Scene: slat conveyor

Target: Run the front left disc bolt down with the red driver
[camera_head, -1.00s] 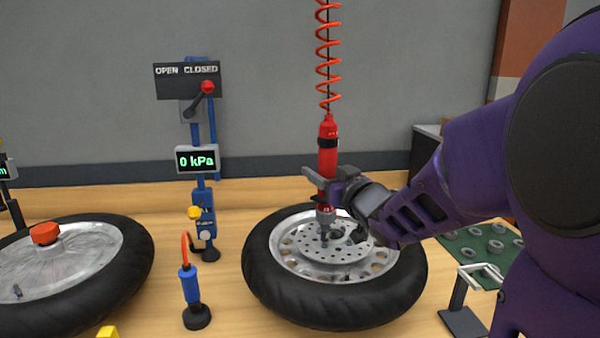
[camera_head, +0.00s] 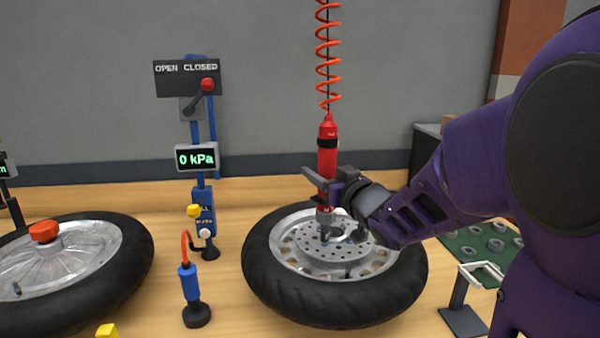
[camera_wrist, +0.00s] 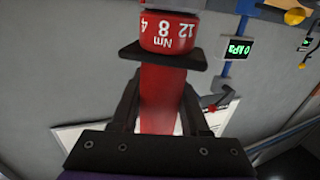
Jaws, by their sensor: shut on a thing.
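The red driver (camera_head: 328,142) hangs upright from a coiled red hose, with its tip down over the brake disc. My gripper (camera_head: 322,186) is shut around its lower body. In the wrist view the red driver (camera_wrist: 163,95) stands between the two jaws, and its collar reads Nm with 4, 8 and 12. The perforated disc (camera_head: 312,250) lies on the wheel (camera_head: 290,312), which lies flat on the bench. The driver's tip is at the disc's back part in the picture. Whether it touches a bolt is too small to tell; my gripper and wrist hide part of the disc.
A second wheel (camera_head: 130,290) with an orange knob lies at left. A blue post with a 0 kPa display (camera_head: 197,158) and a red-knobbed lever stands behind. A blue inflator (camera_head: 190,290) stands between the wheels. A green mat (camera_head: 470,243) with rings and a small stand (camera_head: 462,315) are at right.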

